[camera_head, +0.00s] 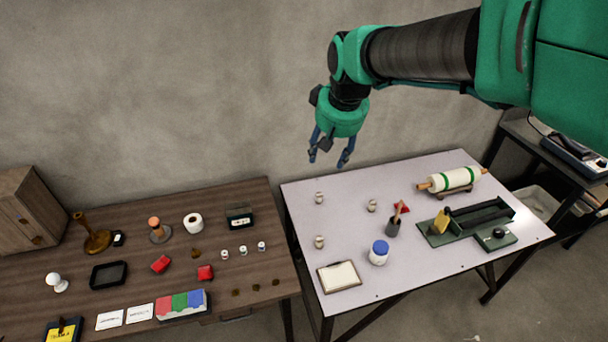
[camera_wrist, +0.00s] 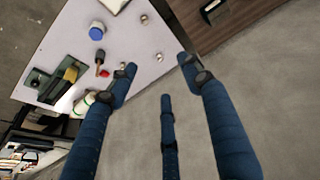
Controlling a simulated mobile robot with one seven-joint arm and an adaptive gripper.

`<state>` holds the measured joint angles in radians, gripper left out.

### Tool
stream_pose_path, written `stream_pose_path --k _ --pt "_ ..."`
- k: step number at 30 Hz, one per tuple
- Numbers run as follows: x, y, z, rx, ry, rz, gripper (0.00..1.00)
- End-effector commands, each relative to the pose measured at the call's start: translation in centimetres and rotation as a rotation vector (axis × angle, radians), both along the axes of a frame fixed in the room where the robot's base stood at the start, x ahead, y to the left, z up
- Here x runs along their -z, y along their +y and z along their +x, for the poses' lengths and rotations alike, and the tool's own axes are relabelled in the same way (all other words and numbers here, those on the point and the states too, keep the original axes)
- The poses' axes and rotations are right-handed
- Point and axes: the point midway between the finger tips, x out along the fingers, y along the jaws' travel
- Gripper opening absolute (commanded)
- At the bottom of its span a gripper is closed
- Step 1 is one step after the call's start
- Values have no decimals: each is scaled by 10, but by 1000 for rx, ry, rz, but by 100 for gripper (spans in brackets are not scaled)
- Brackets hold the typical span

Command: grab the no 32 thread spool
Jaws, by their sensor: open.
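Three small pale spool-like pieces stand apart on the white table: one at the back left (camera_head: 319,197), one right of it (camera_head: 372,205) and one nearer the front (camera_head: 319,242). Three more small white pieces (camera_head: 243,250) stand in a row on the brown table. No number is readable on any of them, so I cannot tell which is no 32. My gripper (camera_head: 328,160) is open and empty, high above the back left of the white table. In the wrist view its blue fingers (camera_wrist: 160,75) are spread, with small pieces (camera_wrist: 159,57) beyond them.
The white table (camera_head: 350,227) also bears a blue-lidded jar (camera_head: 379,252), a dark cup with a tool (camera_head: 394,228), a white roller (camera_head: 452,179), a green device (camera_head: 470,222) and a framed pad (camera_head: 339,276). The brown table (camera_head: 130,285) is crowded. A gap separates the tables.

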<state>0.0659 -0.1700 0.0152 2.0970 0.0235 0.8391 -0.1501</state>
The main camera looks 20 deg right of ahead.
Motion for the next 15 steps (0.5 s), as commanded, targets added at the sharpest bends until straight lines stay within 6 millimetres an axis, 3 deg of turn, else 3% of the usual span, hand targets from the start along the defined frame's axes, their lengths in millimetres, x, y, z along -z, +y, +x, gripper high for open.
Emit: stream_pose_path --k 15 --pt "58 -28 124 -31 67 -7 50"
